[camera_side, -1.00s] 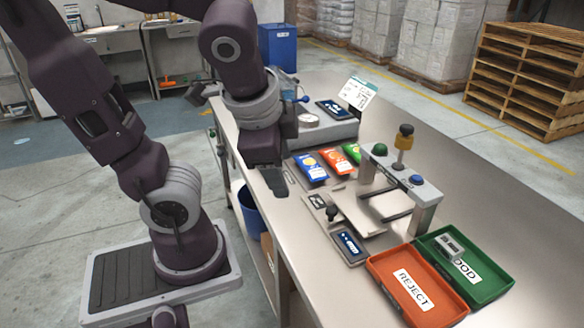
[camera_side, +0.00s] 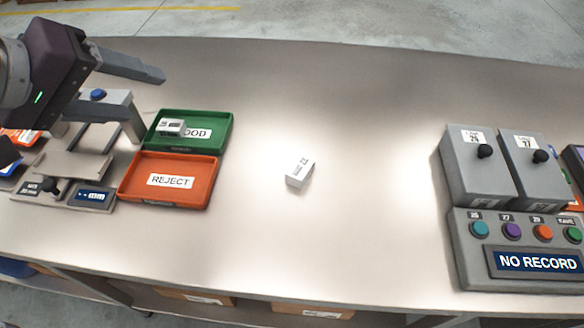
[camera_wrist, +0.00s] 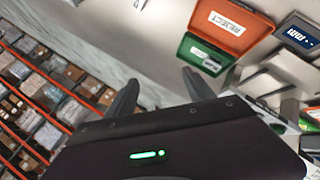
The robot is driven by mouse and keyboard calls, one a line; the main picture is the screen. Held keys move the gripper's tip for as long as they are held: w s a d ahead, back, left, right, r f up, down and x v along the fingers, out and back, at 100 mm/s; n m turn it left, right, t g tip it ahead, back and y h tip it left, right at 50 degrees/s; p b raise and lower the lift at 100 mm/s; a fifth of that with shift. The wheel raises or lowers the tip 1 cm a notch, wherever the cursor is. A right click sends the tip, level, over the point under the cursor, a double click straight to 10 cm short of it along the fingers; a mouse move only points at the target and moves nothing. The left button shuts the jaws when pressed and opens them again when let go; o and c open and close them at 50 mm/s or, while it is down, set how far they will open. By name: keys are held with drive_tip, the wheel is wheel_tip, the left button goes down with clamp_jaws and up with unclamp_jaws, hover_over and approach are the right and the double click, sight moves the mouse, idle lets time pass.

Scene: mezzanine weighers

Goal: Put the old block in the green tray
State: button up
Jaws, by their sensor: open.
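A small white block (camera_side: 300,172) with dark print lies alone on the bench, right of the trays. Another pale block (camera_side: 171,127) with a printed face sits in the left part of the green tray (camera_side: 217,145), beside its GOOD label. I cannot tell from the print which block is old. The green tray also shows in the wrist view (camera_wrist: 184,47). My gripper (camera_side: 147,95) is open and empty, raised left of the green tray in the side view. Its two fingers (camera_wrist: 160,78) also show apart in the wrist view.
An orange REJECT tray (camera_side: 143,187) adjoins the green tray. A metal fixture (camera_side: 128,110) stands left of the trays. Grey boxes with black knobs and a NO RECORD panel (camera_side: 480,262) with coloured buttons stand at the right.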

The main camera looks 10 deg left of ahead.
drive_tip(key=w+d+f+n+h, duration=0.2)
drive_tip(key=d+f+n, duration=0.1)
drive_tip(key=d, duration=0.4)
drive_tip(key=w+d+f+n+h, duration=0.1)
drive_tip(key=w+d+f+n, duration=0.2)
drive_tip(key=d, duration=0.3)
drive_tip(key=n+t, duration=0.3)
drive_tip(key=n, duration=1)
hover_over(296, 173)
drive_tip(key=s, duration=0.3)
wheel_tip(296, 173, down, 11)
drive_tip(key=f+n, duration=0.1)
drive_tip(key=f+n+y, duration=0.1)
drive_tip(key=f+n, duration=0.1)
drive_tip(key=s+f+n+t, duration=0.1)
drive_tip(key=f+n, duration=0.1)
drive_tip(key=shift+s+a+y, duration=0.1)
drive_tip(key=shift+a+y, duration=0.2)
drive_tip(key=shift+a+f+n, duration=0.1)
drive_tip(key=shift+f+n, duration=0.25)
drive_tip(key=shift+n, duration=0.15)
drive_tip(key=x, duration=0.4)
drive_tip(key=a+x, duration=0.1)
drive_tip(key=x, duration=0.2)
drive_tip(key=shift+f, duration=0.35)
drive_tip(key=shift+t, duration=0.3)
clamp_jaws()
